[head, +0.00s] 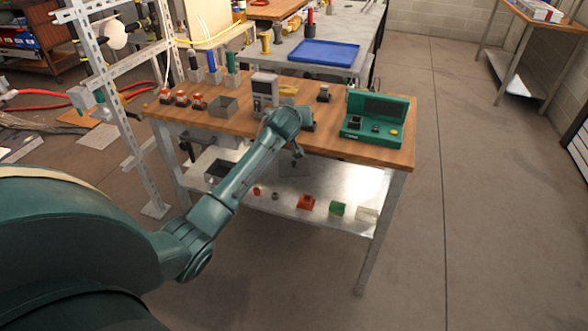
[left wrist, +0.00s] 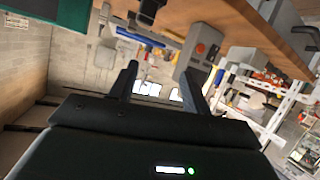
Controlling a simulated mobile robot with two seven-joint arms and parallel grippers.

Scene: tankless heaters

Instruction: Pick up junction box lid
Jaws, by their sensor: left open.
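I cannot single out the junction box lid with certainty. An open grey box (head: 224,106) stands on the wooden bench top, left of the grey meter. My left gripper (head: 298,151) hangs at the bench's front edge, above the lower shelf. In the left wrist view its two dark fingers (left wrist: 158,70) are apart with nothing between them. My right gripper is not in view.
The wooden bench top (head: 335,145) holds a grey meter (head: 264,90), a green case (head: 375,122) and several red-topped parts. Small red, green and white boxes sit on the lower shelf (head: 275,203). A perforated metal frame (head: 115,110) stands left. The floor on the right is clear.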

